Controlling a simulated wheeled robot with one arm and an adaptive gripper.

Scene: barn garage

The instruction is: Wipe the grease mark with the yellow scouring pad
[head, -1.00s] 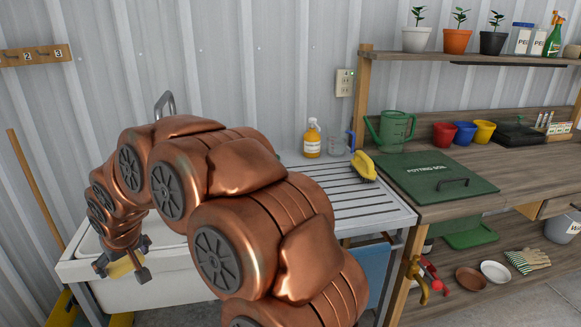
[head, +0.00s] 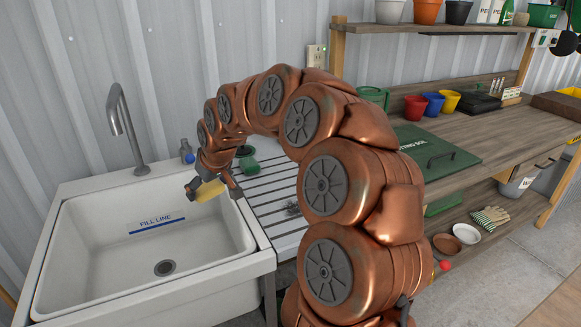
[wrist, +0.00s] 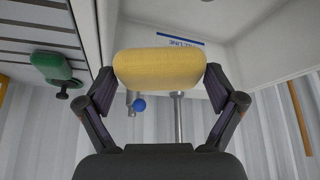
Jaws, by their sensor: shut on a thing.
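My gripper (head: 213,190) is shut on the yellow scouring pad (head: 208,191), holding it above the right rim of the sink, near the drainboard (head: 270,195). In the wrist view the pad (wrist: 160,68) sits squarely between the two fingers. A dark, blotchy grease mark (head: 291,208) lies on the ribbed drainboard, right of the pad and close to my arm. The pad is apart from the mark. My arm hides part of the drainboard.
The white sink (head: 95,195) with its tall tap (head: 125,125) is empty. A bench with a green board (head: 440,150) lies to the right.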

